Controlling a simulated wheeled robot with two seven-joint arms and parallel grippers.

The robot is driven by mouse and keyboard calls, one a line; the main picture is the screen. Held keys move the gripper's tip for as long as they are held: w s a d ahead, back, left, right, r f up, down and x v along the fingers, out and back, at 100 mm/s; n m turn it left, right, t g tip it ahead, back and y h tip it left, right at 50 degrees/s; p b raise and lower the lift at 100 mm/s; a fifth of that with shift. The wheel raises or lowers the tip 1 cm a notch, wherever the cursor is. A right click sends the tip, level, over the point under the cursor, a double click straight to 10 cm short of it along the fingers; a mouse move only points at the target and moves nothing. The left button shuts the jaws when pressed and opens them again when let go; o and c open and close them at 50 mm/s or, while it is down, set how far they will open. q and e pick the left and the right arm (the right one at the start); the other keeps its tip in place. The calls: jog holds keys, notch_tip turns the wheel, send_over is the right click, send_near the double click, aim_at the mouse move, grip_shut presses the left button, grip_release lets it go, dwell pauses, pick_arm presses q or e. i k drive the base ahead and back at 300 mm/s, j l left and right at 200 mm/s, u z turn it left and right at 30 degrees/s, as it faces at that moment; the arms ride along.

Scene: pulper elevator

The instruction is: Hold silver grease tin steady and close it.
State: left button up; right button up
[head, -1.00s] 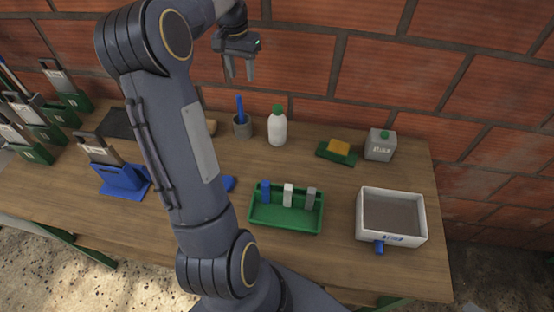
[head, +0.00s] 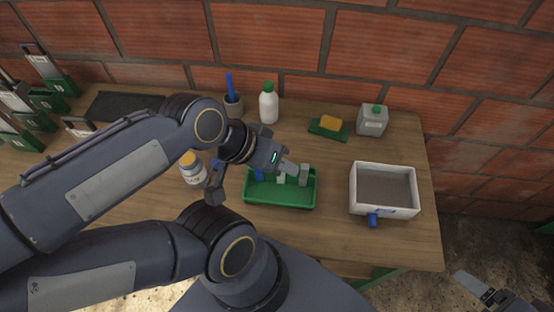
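I cannot single out a silver grease tin for certain. A grey square can (head: 372,121) with a green cap stands upright at the back right of the table. A small white jar (head: 193,175) with a yellow-orange lid stands behind my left arm, partly hidden by it. My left gripper (head: 250,178) is open, its fingers spread wide, over the left part of the green tray and the table beside it. Nothing shows held between them. My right gripper (head: 490,293) shows only in part at the bottom right corner, off the table.
The green tray (head: 280,199) holds blue, white and grey pieces. A white box (head: 383,207) with a blue part stands right. A sponge (head: 329,124), a white bottle (head: 268,103) and a cup with a blue handle (head: 233,104) are behind. My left arm covers the table's left front.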

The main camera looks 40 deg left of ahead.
aim_at(192, 168)
jog(key=k, duration=0.45)
jog(key=u, duration=1.8)
jog(key=k+j, duration=0.05)
